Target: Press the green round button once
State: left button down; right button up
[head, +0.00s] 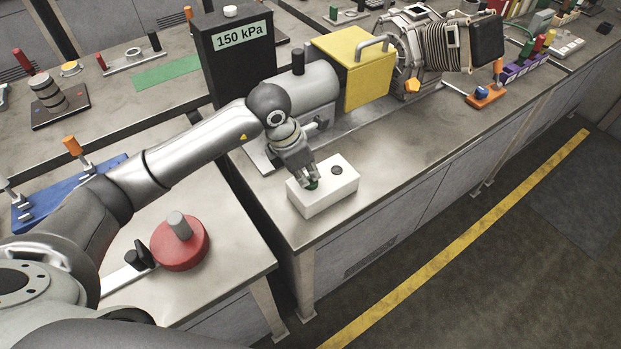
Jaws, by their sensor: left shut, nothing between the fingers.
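A white button box (325,199) stands near the front left corner of the middle workbench. The green round button (312,184) is on the left of its top face, and a dark round button (337,170) is on the right. My left gripper (310,180) points down over the green button with its fingers shut and empty. Its fingertips are at the button and partly cover it. I cannot tell whether they touch it or whether it is pressed down. My right gripper is not in view.
Behind the box stand a grey motor (318,88), a yellow guard box (355,65) and a black display (240,45) reading 150 kPa. A red round part (180,250) with a grey knob is on the left bench. The bench right of the box is clear.

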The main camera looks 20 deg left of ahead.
pick_arm(q)
notch_tip(320, 180, up, 6)
jog(key=p, duration=0.3)
jog(key=shift+f, duration=0.15)
